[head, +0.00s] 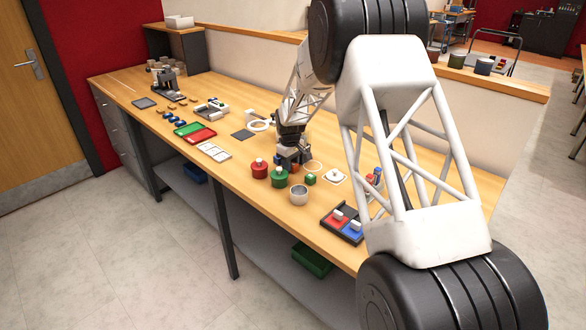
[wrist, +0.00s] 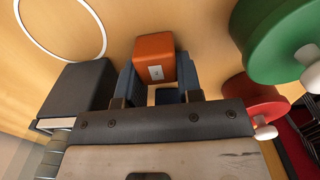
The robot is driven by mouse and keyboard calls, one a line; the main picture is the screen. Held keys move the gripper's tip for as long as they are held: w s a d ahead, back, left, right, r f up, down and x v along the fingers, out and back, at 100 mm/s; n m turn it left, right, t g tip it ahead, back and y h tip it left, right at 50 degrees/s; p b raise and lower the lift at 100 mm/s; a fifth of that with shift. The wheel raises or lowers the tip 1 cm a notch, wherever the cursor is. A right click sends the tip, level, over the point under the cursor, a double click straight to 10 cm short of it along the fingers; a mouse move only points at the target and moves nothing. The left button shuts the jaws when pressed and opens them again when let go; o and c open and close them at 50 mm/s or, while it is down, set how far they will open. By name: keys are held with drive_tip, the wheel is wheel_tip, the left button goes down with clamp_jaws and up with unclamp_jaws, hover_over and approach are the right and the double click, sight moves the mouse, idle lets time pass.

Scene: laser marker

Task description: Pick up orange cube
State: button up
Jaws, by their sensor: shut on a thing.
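The orange cube (wrist: 155,48) shows in the wrist view, with a small pale label on its near face. My gripper (wrist: 157,78) has its two dark blue fingers on either side of the cube, closed on it. In the head view my gripper (head: 292,160) is low over the middle of the bench, behind the red and green pots. The cube is mostly hidden there. I cannot tell whether it still touches the bench.
A red pot (head: 259,169) and a green pot (head: 279,177) stand close by. A dark tray (head: 329,226) with red and blue parts is to the right.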

drive_tip(key=shift+r, duration=0.15)
drive_tip(key=shift+r, duration=4.85)
